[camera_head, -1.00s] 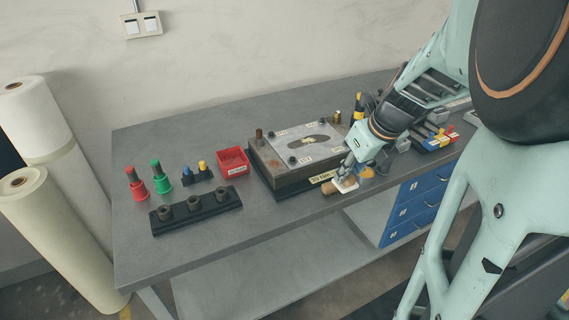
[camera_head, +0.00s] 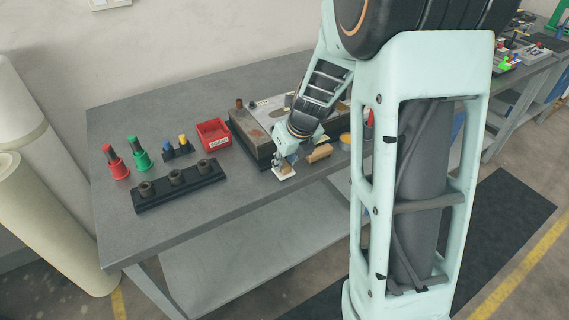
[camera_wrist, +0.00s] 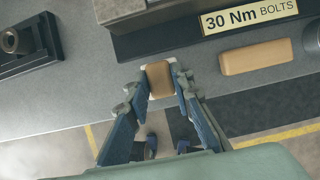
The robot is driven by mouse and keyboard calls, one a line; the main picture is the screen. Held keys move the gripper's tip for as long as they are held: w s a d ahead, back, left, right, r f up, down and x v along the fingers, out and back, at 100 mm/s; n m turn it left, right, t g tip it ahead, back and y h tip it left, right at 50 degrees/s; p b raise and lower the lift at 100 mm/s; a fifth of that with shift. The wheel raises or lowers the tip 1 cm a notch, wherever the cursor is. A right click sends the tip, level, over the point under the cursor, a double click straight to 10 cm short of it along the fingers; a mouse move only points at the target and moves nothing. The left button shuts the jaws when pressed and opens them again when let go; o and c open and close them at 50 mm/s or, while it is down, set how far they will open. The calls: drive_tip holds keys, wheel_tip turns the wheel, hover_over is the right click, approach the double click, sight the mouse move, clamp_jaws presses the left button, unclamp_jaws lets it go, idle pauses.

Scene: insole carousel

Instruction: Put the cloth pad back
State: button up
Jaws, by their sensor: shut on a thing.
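My gripper (camera_head: 282,163) is at the front edge of the bench, left of the loose tan block. It is shut on the cloth pad (camera_head: 286,174), a white pad at the fingertips. In the wrist view, my gripper (camera_wrist: 158,88) has its fingers on both sides of a tan block-like top (camera_wrist: 159,76), with the white pad (camera_wrist: 146,66) showing around it. The pad is near the bench edge; whether it touches the bench is unclear.
A loose tan block (camera_wrist: 255,57) lies right of the gripper, before the "30 Nm BOLTS" fixture (camera_wrist: 165,42). A black holder with dark sockets (camera_head: 180,192) stands left. The bench between holder and gripper is clear.

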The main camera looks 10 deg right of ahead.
drive_tip(key=shift+f, duration=0.1)
drive_tip(key=o, duration=1)
drive_tip(key=shift+f, duration=0.15)
drive_tip(key=shift+r, duration=0.35)
drive_tip(key=p+v, duration=0.2)
drive_tip(key=v, duration=0.9)
drive_tip(key=shift+s+r+p, duration=0.15)
drive_tip(key=shift+r+p, duration=0.15)
drive_tip(key=shift+p, duration=0.1)
